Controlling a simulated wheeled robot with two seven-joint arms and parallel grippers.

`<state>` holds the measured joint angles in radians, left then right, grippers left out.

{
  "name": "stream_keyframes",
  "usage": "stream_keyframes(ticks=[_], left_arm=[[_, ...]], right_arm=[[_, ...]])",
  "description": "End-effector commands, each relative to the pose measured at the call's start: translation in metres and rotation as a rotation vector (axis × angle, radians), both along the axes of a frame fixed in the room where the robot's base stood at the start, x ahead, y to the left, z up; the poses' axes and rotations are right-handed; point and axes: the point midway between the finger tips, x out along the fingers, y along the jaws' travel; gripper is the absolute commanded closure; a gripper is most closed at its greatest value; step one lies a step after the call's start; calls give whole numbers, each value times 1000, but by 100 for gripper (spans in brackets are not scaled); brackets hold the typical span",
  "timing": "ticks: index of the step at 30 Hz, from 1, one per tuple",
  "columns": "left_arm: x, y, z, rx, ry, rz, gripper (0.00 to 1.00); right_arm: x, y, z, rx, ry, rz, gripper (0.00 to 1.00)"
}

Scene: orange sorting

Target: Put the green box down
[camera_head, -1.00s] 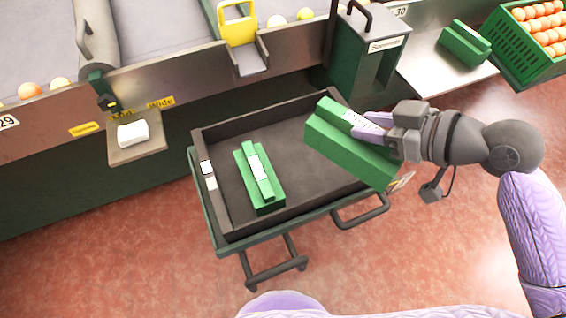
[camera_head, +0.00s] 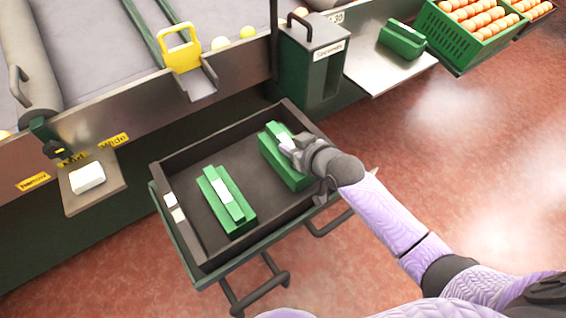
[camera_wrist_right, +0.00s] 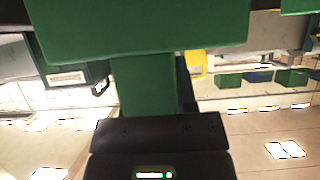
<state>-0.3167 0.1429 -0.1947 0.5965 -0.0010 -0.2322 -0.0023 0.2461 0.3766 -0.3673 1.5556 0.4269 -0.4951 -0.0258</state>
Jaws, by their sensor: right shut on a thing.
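A green box (camera_head: 274,158) with a white label is in my right gripper (camera_head: 289,143), at the right side of the dark tray of a cart (camera_head: 188,153). I cannot tell whether the box touches the tray floor. In the right wrist view the green box (camera_wrist_right: 140,30) fills the top of the picture, close to the gripper. A second green box (camera_head: 214,208) with a white label lies in the left part of the same tray, apart from the held one. My right gripper is shut on the held box. My left gripper is not in view.
A green bin with a label (camera_head: 312,65) stands behind the tray. A steel shelf (camera_head: 372,80) at the right holds another green box (camera_head: 402,38). A green crate of oranges (camera_head: 455,45) is beyond it. A small shelf with a white block (camera_head: 88,178) is at the left.

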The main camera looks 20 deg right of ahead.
Motion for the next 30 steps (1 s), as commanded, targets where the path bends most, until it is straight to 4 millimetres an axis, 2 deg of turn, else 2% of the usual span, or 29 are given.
stream_keyframes(ticks=[1, 3, 5, 11, 15, 16, 20, 30], left_arm=[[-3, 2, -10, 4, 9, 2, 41], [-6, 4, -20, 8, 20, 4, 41], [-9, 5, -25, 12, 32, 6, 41], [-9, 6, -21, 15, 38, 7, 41], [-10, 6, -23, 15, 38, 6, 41], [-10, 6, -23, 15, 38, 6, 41], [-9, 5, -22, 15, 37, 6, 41], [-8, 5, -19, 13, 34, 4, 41]], right_arm=[[0, 0, -15, 0, 2, 0, 100], [0, 0, -32, -1, 2, 0, 100], [0, 0, -42, 0, 2, 0, 100], [0, 0, -37, 0, -3, 0, 100], [0, 0, -41, -1, -2, 0, 100], [0, 0, -41, -1, -1, 0, 59], [0, 0, -40, -1, -1, 0, 31], [-1, -1, -35, -1, -2, 0, 30]])
